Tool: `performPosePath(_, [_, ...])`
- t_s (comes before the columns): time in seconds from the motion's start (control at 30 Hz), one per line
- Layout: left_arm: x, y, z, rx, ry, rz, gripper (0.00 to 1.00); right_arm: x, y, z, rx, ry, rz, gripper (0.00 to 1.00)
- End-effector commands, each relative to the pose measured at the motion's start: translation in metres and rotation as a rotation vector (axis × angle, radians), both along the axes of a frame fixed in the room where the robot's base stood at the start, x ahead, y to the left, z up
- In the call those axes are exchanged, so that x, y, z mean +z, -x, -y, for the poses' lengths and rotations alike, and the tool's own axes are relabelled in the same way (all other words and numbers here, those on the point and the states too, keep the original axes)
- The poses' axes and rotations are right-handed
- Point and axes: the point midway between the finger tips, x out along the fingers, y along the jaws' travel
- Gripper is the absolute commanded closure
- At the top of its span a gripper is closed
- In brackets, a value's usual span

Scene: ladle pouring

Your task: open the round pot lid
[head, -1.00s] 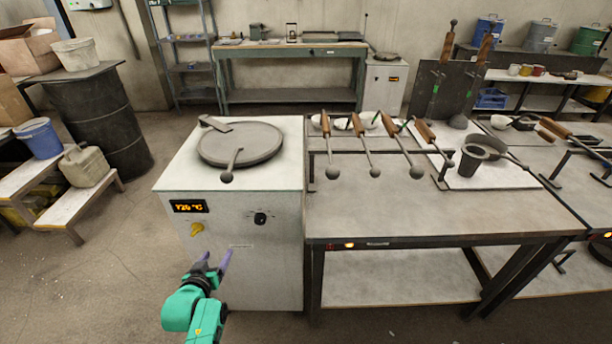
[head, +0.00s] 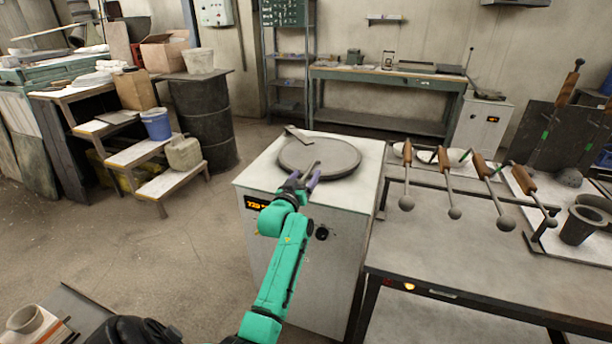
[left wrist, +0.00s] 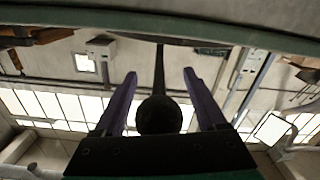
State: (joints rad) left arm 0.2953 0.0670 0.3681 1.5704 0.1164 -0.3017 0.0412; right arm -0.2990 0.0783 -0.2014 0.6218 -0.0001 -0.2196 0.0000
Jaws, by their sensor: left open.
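The round grey pot lid (head: 335,158) lies flat on top of the white furnace cabinet (head: 262,175). Its bar handle (head: 312,167) points towards me over the front edge. My left gripper (head: 304,178) is at the handle's near end, with its purple fingers open. In the left wrist view, the handle's dark ball knob (left wrist: 160,115) shows between the two fingers, with a gap on each side. The lid's underside edge (left wrist: 190,42) crosses the top of that view. The pot's inside is hidden under the lid. My right gripper is not in view.
A flat plate (head: 297,133) sticks out at the lid's back left. To the right, several wooden-handled ladles (head: 480,170) rest on a rack over a grey table (head: 460,245). Steps with a blue bucket (head: 156,124) stand at the left. The floor left of the cabinet is clear.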

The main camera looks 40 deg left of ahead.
Motion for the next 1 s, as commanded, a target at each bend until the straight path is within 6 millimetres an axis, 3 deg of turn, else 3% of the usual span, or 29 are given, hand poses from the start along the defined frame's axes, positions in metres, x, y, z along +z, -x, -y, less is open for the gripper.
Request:
performPosePath(0.27, [-0.0005,-0.0037,-0.0010,0.000,-0.001,-0.001,0.26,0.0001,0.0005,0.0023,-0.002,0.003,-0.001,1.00])
performPosePath(0.47, [-0.0005,-0.0034,-0.0008,0.000,-0.001,-0.001,0.99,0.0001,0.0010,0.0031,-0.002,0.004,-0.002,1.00])
performPosePath(1.0, [-0.0008,-0.0033,-0.0006,0.000,0.000,-0.002,1.00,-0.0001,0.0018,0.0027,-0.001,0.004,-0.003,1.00])
